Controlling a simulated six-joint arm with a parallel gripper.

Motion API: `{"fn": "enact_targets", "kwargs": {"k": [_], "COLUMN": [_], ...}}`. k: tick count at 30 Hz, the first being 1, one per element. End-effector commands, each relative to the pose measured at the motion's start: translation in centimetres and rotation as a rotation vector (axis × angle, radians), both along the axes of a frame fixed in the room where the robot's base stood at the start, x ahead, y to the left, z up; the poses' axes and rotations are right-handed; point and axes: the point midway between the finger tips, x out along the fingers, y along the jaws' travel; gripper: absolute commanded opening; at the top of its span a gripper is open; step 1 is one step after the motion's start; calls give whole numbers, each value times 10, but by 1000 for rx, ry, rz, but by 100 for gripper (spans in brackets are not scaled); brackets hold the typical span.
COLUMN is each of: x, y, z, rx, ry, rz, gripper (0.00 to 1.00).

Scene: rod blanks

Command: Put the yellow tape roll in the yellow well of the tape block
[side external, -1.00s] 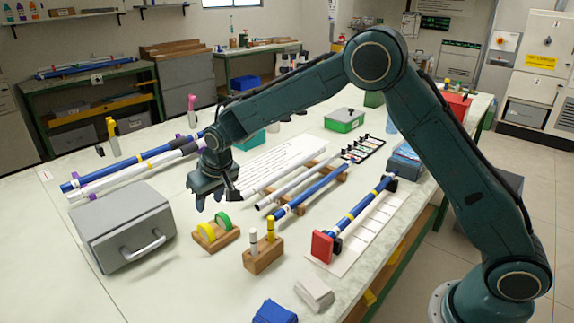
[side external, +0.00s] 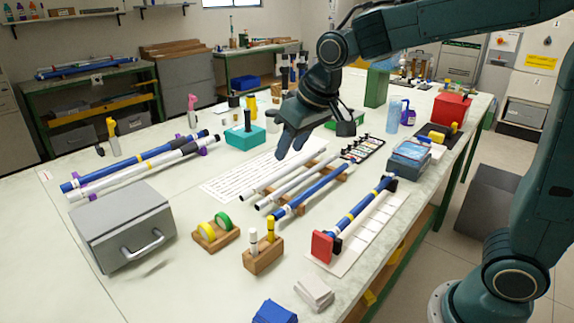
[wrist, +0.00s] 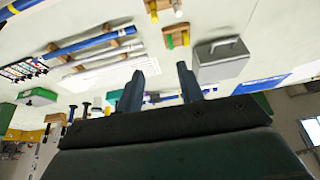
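The yellow tape roll (side external: 207,231) stands upright in the left part of the wooden tape block (side external: 222,242), near the front of the table. The green tape roll (side external: 223,221) stands beside it on the right. Well colours are hidden or too small to tell. Both rolls also show in the wrist view, the yellow roll (wrist: 186,39) to the right of the green one. My gripper (side external: 288,152) hangs above the table, behind and to the right of the block and well apart from it. In the wrist view its fingers (wrist: 160,70) are apart with nothing between them.
A grey box with a handle (side external: 125,228) stands left of the block. A wooden holder with white and yellow sticks (side external: 263,258) is at its front right. Blue and white rods (side external: 308,188) lie on wooden supports further right. A white printed sheet (side external: 250,178) lies behind.

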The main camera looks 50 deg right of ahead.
Motion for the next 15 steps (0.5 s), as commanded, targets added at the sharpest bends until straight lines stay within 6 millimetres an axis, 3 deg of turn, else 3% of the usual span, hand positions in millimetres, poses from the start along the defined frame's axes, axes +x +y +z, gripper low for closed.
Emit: {"fn": "enact_targets", "kwargs": {"k": [7, 15], "x": [-68, -140], "y": [-19, -33], "z": [19, 21], "rx": [-1, -5], "ry": [-19, -35], "rz": [-2, 0], "gripper": [38, 38]}}
